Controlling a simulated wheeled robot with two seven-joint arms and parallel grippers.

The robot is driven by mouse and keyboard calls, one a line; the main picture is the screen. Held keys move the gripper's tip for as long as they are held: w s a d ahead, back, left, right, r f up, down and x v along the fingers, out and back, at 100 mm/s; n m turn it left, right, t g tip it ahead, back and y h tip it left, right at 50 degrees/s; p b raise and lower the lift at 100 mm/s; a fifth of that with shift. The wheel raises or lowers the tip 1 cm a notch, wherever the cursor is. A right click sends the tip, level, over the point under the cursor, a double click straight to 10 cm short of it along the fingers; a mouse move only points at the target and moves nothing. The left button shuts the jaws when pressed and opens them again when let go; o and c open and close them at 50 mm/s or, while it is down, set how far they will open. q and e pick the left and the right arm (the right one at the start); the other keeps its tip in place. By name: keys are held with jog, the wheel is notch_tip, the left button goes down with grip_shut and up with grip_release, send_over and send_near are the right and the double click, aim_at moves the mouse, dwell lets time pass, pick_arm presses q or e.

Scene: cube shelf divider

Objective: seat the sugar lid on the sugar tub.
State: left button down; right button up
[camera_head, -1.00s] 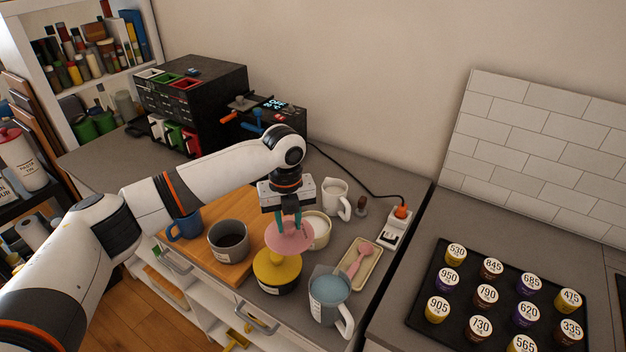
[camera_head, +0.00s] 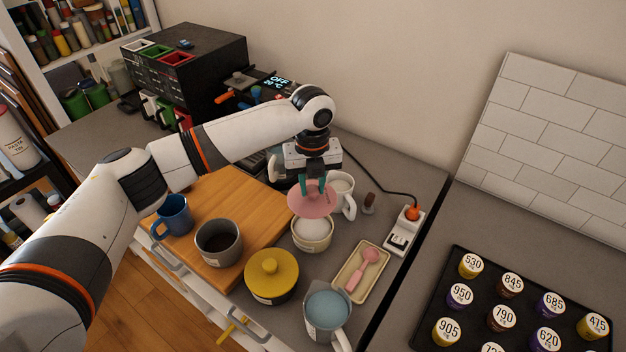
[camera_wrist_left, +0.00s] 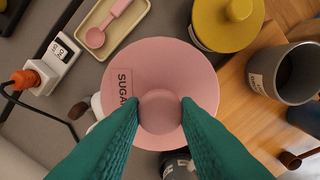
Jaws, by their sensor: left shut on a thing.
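The pink sugar lid (camera_head: 318,203) is held in my left gripper (camera_head: 317,186), whose teal fingers are shut on its knob. In the left wrist view the lid (camera_wrist_left: 190,72) shows the word SUGAR, with the fingertips (camera_wrist_left: 160,110) on either side of the knob. The cream sugar tub (camera_head: 312,243) stands on the grey counter, with white contents showing at its open top. In the head view the lid appears just above the tub's far side, and white contents show in front of it. The lid hides the tub in the wrist view. My right gripper is not in view.
A yellow-lidded tub (camera_head: 271,278) stands in front left of the sugar tub. A white jug (camera_head: 343,190) is close behind. A tray with a pink spoon (camera_head: 360,272) and a blue-filled pitcher (camera_head: 327,312) are to the right and front. A grey mug (camera_head: 218,240) stands left.

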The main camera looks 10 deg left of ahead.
aim_at(312, 202)
pick_arm(q)
jog(key=shift+s+r, duration=0.15)
jog(key=shift+p, duration=0.4)
jog(key=shift+w+f, duration=0.2)
notch_tip(312, 202, down, 6)
jog(key=shift+f+b, duration=0.1)
jog(key=shift+b, duration=0.8)
jog(key=shift+f, duration=0.75)
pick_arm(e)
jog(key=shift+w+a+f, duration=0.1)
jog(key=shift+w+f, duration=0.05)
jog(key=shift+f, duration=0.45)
pick_arm(q)
jog(key=shift+f+b, duration=0.6)
jog(key=shift+f, duration=0.5)
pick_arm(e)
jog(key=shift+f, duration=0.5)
pick_arm(q)
jog(key=c, duration=1.4)
grip_release()
